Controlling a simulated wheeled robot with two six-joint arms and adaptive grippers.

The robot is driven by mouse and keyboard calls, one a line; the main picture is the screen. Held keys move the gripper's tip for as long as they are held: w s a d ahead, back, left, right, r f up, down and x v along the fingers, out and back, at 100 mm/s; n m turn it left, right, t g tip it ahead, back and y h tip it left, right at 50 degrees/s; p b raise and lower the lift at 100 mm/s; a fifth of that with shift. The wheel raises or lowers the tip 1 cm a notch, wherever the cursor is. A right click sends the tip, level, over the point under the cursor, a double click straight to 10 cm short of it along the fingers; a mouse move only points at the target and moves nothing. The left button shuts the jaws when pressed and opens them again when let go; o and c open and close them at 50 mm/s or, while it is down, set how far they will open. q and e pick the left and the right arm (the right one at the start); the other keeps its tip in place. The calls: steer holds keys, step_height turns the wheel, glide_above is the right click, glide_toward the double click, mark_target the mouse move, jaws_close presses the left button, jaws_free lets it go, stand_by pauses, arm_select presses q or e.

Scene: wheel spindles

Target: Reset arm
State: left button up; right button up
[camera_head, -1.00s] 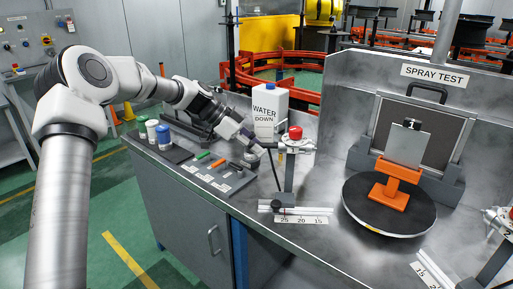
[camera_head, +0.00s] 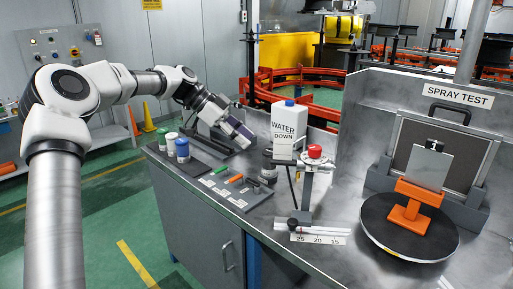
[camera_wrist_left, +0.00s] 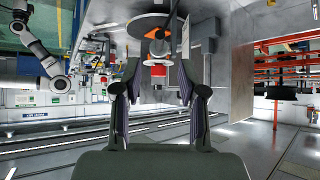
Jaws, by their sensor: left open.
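My left arm comes in from the left in the head view. Its gripper (camera_head: 238,133) is above the back left of the metal bench, near the white water jug, with nothing seen in it. In the left wrist view the two fingers of the left gripper (camera_wrist_left: 157,100) stand apart with a gap between them. Beyond that gap a red knob (camera_wrist_left: 157,70) shows, apart from the fingers. My right gripper is not in view.
A white water jug (camera_head: 289,125), a stand with a red knob (camera_head: 314,152) and small bottles (camera_head: 182,150) stand on the bench. A round black turntable (camera_head: 440,238) holds an orange stand (camera_head: 408,217) with a grey panel (camera_head: 431,168).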

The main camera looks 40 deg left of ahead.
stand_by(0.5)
arm_select(q)
steer(key=s+d+f+g+y, duration=0.15)
steer(key=d+f+g, duration=0.35)
steer(key=f, duration=0.7)
steer(key=s+d+f+g+y, duration=0.1)
steer(key=s+d+f+g, duration=0.15)
steer(key=d+f, duration=0.7)
steer(key=s+d+f+n+g+y, duration=0.1)
steer(key=s+d+f, duration=0.1)
steer(key=s+f, duration=0.6)
steer(key=s+d+f+g+y, duration=0.1)
steer(key=s+d+f+g, duration=0.15)
steer(key=s+f, duration=0.6)
steer(key=s+d+f+n+y, duration=0.2)
steer(key=s+f, duration=0.3)
steer(key=s, duration=0.3)
steer(key=s+d+f+n+y, duration=0.1)
steer(key=s+d+f+n, duration=0.1)
steer(key=s+f, duration=0.45)
steer(key=w+n+t, duration=0.1)
steer(key=n+t, duration=0.1)
steer(key=w+r+n+t, duration=0.1)
steer(key=n+t, duration=0.1)
steer(key=n, duration=0.1)
steer(key=w+r+n+t, duration=0.1)
steer(key=n+t, duration=0.1)
steer(key=shift+a+r+y, duration=0.15)
steer(key=shift+r+y, duration=0.1)
steer(key=shift+y, duration=0.1)
